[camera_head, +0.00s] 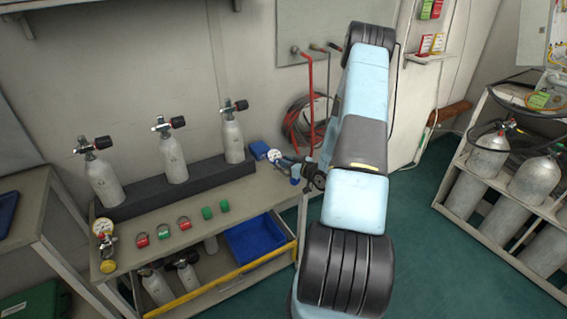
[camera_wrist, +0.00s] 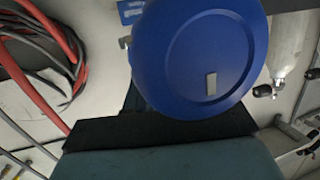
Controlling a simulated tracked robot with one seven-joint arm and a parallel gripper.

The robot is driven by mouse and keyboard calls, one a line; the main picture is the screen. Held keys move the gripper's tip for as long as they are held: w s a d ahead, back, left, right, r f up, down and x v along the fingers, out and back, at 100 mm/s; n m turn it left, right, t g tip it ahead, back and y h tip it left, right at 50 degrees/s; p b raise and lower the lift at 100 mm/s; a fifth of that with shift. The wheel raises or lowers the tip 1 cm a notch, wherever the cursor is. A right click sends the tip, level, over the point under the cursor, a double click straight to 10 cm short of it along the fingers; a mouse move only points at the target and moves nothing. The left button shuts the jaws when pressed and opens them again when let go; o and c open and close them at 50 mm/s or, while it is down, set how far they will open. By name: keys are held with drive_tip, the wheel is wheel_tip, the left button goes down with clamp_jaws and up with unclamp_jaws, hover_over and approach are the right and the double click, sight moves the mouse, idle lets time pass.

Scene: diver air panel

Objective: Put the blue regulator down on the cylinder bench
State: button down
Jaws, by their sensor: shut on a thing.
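The blue regulator (camera_head: 274,157), with a pale dial, is at my gripper (camera_head: 301,172), near the right end of the cylinder bench (camera_head: 215,192). In the wrist view the regulator (camera_wrist: 195,55) shows as a large round blue back that fills the upper middle. My gripper is shut on the regulator; the jaws' contact is mostly hidden. In the head view the regulator appears over or just beside the bench's back right corner. I cannot tell whether it touches the bench top.
Three grey cylinders (camera_head: 174,160) stand in a black rack (camera_head: 190,183) along the bench's back. Red hoses (camera_head: 309,90) hang on the wall.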

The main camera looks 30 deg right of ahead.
drive_tip(key=shift+f, duration=2)
idle(1.8)
drive_tip(key=c, duration=0.9)
unclamp_jaws()
drive_tip(key=v, duration=1.3)
drive_tip(key=shift+s+d, duration=0.2)
drive_tip(key=shift+s, duration=0.15)
drive_tip(key=shift+w, duration=0.1)
